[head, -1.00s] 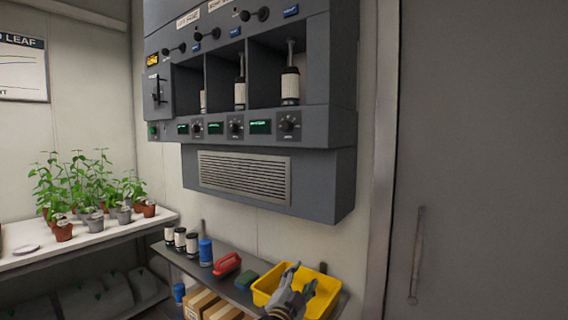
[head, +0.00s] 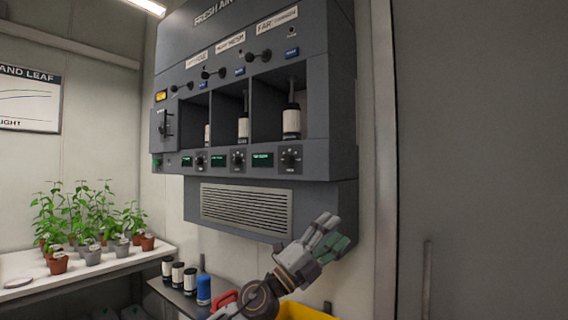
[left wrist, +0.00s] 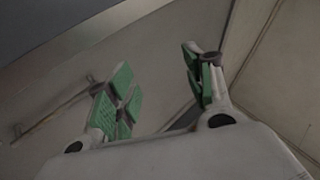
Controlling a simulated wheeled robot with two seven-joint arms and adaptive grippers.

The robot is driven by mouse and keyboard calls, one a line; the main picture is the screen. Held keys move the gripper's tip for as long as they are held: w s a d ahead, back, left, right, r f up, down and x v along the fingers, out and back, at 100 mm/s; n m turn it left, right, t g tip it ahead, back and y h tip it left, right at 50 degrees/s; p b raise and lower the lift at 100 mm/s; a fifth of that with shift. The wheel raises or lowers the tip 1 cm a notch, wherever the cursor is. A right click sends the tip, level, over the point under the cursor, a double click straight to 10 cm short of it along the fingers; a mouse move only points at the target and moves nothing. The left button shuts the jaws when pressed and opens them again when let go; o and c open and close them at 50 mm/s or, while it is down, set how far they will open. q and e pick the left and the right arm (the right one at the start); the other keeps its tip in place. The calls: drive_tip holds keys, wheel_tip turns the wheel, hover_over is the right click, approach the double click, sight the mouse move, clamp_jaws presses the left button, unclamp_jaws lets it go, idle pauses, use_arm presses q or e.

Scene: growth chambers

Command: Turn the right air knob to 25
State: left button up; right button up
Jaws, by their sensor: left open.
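The grey air panel hangs on the wall with a row of three dark knobs along its lower strip. The right air knob (head: 290,158) sits at the right end, next to a small green-lit display (head: 262,160) whose digits are too small to read. The middle knob (head: 238,158) and left knob (head: 200,160) are further left. My left gripper (head: 330,238) is raised below the panel's lower right corner, apart from the knob. In the left wrist view its green-padded fingers (left wrist: 160,95) are open and empty. My right gripper is not in view.
Above the knobs, bays hold white bottles with dark tops (head: 291,122). Potted plants (head: 92,252) stand on the left bench. A grey door is at the right.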

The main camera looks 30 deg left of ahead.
use_arm(q)
drive_tip(key=s+d+r+m+g+h, duration=0.25)
drive_tip(key=r+m+g, duration=0.4)
drive_tip(key=m, duration=0.35)
drive_tip(key=s+a+r+t+y, duration=0.1)
drive_tip(key=s+a+r+y, duration=0.1)
drive_tip(key=a, duration=0.5)
drive_tip(key=s+a+r+t+y+b, duration=0.1)
drive_tip(key=s+a+r+y, duration=0.1)
drive_tip(key=a+r+y, duration=0.3)
drive_tip(key=s+a+r+n+t+y+b, duration=0.1)
drive_tip(key=s+a+r+t+y, duration=0.1)
drive_tip(key=a+y, duration=0.5)
wheel_tip(320, 180, up, 2)
drive_tip(key=shift+s+a+r, duration=0.25)
drive_tip(key=shift+s+a, duration=0.35)
drive_tip(key=shift+a, duration=0.35)
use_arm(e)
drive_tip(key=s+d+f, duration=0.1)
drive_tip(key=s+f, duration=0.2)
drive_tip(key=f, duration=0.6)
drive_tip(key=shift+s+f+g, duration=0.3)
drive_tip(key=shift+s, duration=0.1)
use_arm(q)
drive_tip(key=shift+w, duration=0.1)
